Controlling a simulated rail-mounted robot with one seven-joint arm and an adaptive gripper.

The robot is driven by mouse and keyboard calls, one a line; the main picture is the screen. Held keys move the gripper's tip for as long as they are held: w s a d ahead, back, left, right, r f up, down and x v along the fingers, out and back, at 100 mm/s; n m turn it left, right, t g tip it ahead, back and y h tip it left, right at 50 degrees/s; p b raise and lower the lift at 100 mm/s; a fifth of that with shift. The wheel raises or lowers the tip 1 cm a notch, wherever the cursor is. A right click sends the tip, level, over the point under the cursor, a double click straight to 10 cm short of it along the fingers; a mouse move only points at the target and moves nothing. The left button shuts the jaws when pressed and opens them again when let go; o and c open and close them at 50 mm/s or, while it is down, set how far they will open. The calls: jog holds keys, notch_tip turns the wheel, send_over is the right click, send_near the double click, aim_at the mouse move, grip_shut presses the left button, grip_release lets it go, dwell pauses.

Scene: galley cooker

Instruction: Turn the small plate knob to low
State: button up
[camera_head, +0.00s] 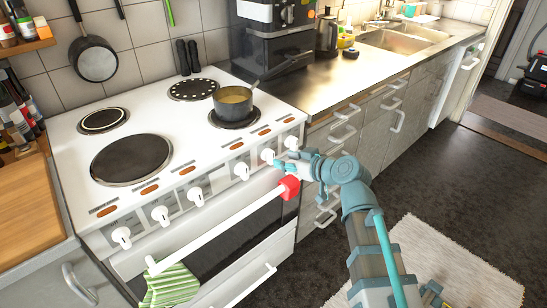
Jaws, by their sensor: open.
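The white cooker (66,150) has a row of white knobs along its sloping front panel, among them a left-end knob (121,237), a middle knob (241,171) and a right-end knob (291,142). Their markings are too small to read, so I cannot tell which serves the small plate or how it is set. A small dark plate (103,120) is at the back left of the hob. My gripper (279,163) is open at the right end of the panel, close to the two rightmost knobs, including the second from right (268,155). Whether it touches one is unclear.
The oven handle (215,227) runs below the knobs, with a red piece (290,187) at its right end beneath my gripper and a striped towel (171,285) at its left. A pot (233,105) stands on the front right plate. The large plate (131,160) is bare.

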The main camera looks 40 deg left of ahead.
aim_at(273, 157)
jog(key=x, duration=0.6)
jog(key=shift+a+f, duration=0.15)
grip_shut()
